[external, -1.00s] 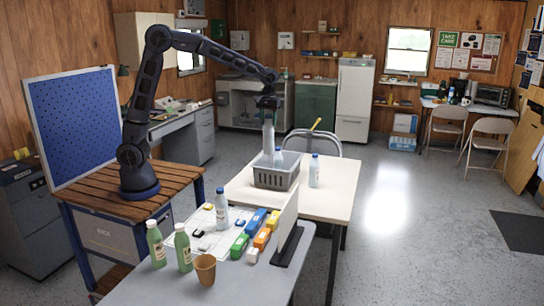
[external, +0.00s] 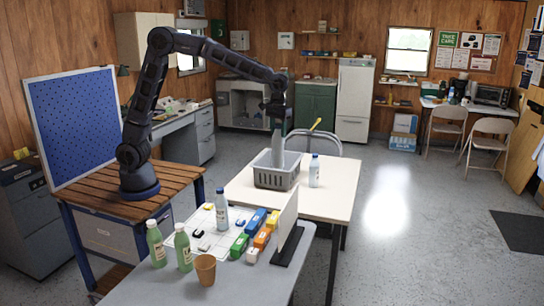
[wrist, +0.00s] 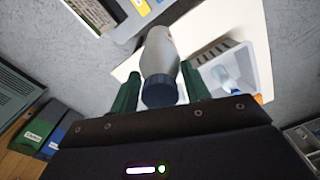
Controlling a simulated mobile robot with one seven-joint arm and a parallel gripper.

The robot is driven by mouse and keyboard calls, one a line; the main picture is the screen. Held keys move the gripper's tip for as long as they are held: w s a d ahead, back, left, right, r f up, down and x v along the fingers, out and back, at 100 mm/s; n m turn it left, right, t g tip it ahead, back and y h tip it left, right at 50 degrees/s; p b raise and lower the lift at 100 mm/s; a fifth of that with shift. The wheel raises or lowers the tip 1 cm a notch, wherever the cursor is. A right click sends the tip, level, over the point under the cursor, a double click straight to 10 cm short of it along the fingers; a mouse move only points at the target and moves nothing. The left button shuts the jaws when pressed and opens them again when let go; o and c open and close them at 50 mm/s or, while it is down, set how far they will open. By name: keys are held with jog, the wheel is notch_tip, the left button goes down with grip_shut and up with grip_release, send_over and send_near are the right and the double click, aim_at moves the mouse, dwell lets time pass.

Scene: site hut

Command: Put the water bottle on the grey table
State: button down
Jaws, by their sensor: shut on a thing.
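My gripper (external: 275,108) is shut on a grey-looking bottle (external: 278,146) and holds it upright above the cream table (external: 335,200). In the wrist view the held bottle (wrist: 160,55), with its dark blue cap, sits between the green fingers (wrist: 158,88). In the external view its lower end overlaps the grey crate (external: 272,181); the wrist view shows the crate (wrist: 262,75) to its right. A clear bottle (wrist: 226,76) lies within the crate's outline. The grey table (external: 150,288) is in front and bears a blue-capped water bottle (external: 221,212).
Another blue-capped bottle (external: 314,172) stands right of the crate. The grey table also holds two green bottles (external: 156,245), a brown cup (external: 205,270), coloured boxes (external: 255,228) and an upright white panel (external: 287,224). Its front left looks clear.

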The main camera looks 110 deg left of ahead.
jog(key=w+d+m, duration=0.2)
jog(key=w+d, duration=0.1)
jog(key=d, duration=0.8)
jog(key=w+d+m, duration=0.2)
jog(key=d+m, duration=0.1)
jog(key=d, duration=0.9)
jog(key=w+d+m, duration=0.2)
jog(key=w+d, duration=0.1)
jog(key=d, duration=0.8)
jog(key=s+d+m, duration=0.2)
jog(key=s+d, duration=0.1)
jog(key=d, duration=0.9)
jog(key=s+d+m, duration=0.2)
jog(key=s+d, duration=0.1)
jog(key=d, duration=0.9)
jog(key=s+d+m, duration=0.2)
jog(key=s+d, duration=0.2)
jog(key=d, duration=0.8)
notch_tip(320, 180, down, 25)
jog(key=shift+w+a, duration=0.2)
jog(key=shift+w, duration=0.05)
jog(key=c, duration=0.7)
grip_release()
jog(key=shift+f, duration=0.1)
